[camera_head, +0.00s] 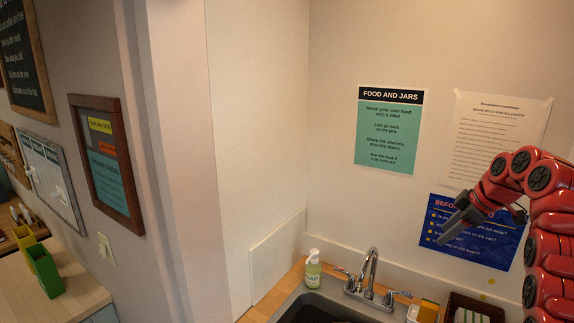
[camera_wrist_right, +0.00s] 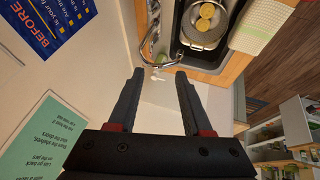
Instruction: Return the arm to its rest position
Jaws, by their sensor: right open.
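My right arm (camera_head: 545,205), red with dark joints, comes in from the right edge in the head view and is bent, with its hand pointing left. My right gripper (camera_head: 455,228) is raised in front of the wall and overlaps the blue poster (camera_head: 485,248). In the right wrist view the gripper (camera_wrist_right: 160,76) has its two dark fingers spread apart, with nothing between them. My left arm and gripper are not in view.
Below the gripper is a sink (camera_head: 322,308) with a metal faucet (camera_head: 370,275) and a soap bottle (camera_head: 313,270). The wrist view shows a pan (camera_wrist_right: 205,22) in the sink and a cloth (camera_wrist_right: 262,28) beside it. A wall corner (camera_head: 180,160) stands left.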

